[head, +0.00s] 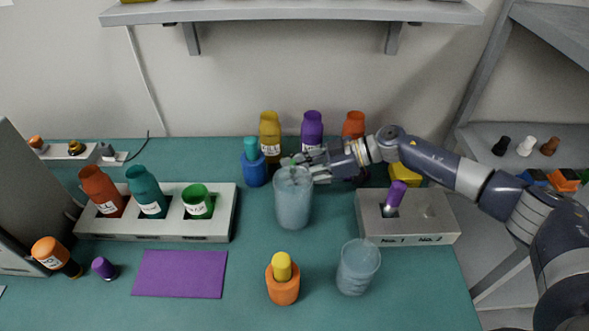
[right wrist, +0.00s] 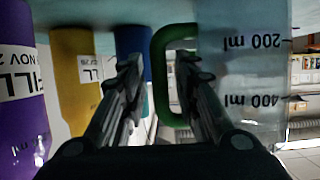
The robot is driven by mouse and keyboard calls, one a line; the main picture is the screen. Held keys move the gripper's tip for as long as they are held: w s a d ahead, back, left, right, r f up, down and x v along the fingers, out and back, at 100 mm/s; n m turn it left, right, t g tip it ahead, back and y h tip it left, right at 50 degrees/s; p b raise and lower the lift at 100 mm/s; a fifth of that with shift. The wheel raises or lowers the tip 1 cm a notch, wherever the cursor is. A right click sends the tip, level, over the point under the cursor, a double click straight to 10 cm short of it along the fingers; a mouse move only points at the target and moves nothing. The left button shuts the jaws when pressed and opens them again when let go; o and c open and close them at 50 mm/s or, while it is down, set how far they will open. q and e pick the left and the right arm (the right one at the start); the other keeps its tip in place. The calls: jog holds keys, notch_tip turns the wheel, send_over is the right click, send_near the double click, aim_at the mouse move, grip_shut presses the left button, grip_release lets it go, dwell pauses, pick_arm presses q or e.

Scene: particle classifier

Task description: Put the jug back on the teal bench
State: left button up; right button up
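The clear jug (head: 293,200) with measuring marks appears to stand upright on the teal bench (head: 330,215), near its middle. In the right wrist view the jug (right wrist: 245,85) fills the right side, and its green handle (right wrist: 158,75) shows beside it. My right gripper (head: 305,160) is at the jug's upper back side in the head view. In the wrist view its fingers (right wrist: 160,85) are apart, with the handle's upright bar between them and a gap on the left finger's side. My left gripper is not in view.
A second clear vessel (head: 357,268) stands at front right, near an orange bottle (head: 283,285). A blue bottle (head: 254,168) and several coloured bottles stand behind the jug. Grey racks (head: 225,215) and (head: 440,225) flank it. A purple mat (head: 180,273) lies front left.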

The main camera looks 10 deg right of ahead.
jog(key=shift+r, duration=0.15)
jog(key=b+v, duration=0.1)
jog(key=v, duration=1.1)
